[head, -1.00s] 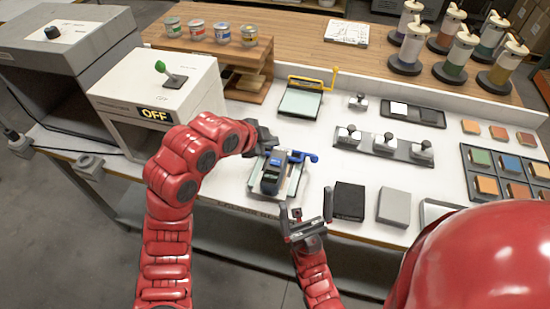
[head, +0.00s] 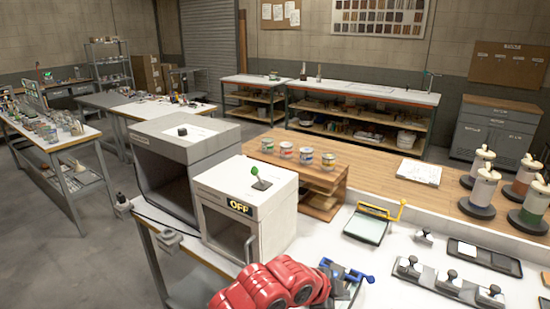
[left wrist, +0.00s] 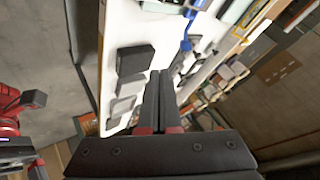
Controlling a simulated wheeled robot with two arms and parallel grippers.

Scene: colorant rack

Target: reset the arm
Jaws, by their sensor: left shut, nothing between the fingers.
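My left gripper (left wrist: 159,82) shows in the left wrist view with its two dark fingers together and nothing between them. The fingers point toward the white bench top (left wrist: 125,35) with dark and grey blocks near the tips. In the head view my red left arm comes in at the bottom, and the dark left gripper (head: 342,284) is partly cut off by the lower edge, close to a blue-handled tool (head: 350,272). A red part with a dark end at the left of the left wrist view may be my right arm; its fingers cannot be made out.
A white box (head: 247,208) with a green lever and an OFF sign stands just beyond my left arm. A larger grey box (head: 186,138) is left of it. A yellow-handled glass plate (head: 367,229) and a row of stamps (head: 450,281) lie to the right. Open floor is at left.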

